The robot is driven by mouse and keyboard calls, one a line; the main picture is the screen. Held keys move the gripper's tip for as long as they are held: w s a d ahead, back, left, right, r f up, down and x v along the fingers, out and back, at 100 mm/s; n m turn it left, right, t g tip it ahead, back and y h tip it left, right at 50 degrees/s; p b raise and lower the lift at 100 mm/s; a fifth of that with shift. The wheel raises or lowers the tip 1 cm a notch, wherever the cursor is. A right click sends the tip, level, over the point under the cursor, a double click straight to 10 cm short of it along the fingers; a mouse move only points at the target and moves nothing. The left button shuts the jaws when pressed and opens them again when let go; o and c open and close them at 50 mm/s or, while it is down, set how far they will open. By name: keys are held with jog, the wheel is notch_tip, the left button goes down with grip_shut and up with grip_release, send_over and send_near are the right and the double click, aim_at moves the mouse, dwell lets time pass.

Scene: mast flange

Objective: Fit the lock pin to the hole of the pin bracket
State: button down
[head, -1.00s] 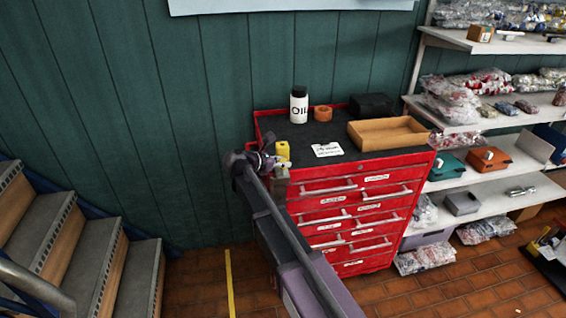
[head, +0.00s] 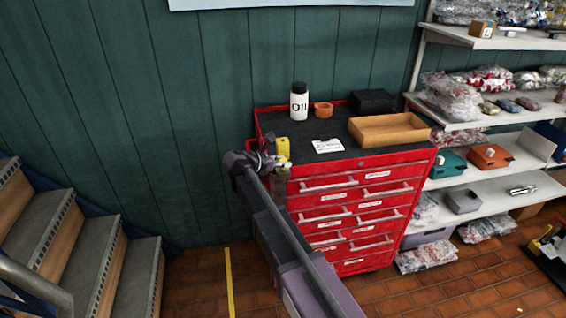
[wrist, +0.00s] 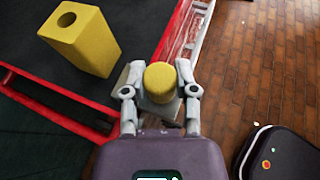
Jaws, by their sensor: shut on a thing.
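The lock pin (wrist: 160,82) has a round yellow head and sits between my gripper's fingers in the wrist view. My gripper (wrist: 161,72) is shut on it. The pin's lower part is mostly hidden below the head. The pin bracket (wrist: 90,42) is a yellow block with a round hole in its top face, up and left of the pin in the wrist view and apart from it. In the head view the bracket (head: 283,147) stands at the left front corner of the red cabinet's top, and my gripper (head: 276,165) is just in front of it.
The red cabinet (head: 350,222) has a raised rim around its dark top. Tiled floor lies beyond the rim.

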jog(key=shift+f+b, duration=0.35)
jog(key=shift+f, duration=0.05)
jog(key=shift+c, duration=1.5)
grip_release()
jog(key=shift+r, duration=0.15)
notch_tip(320, 180, up, 14)
jog(key=p, duration=1.4)
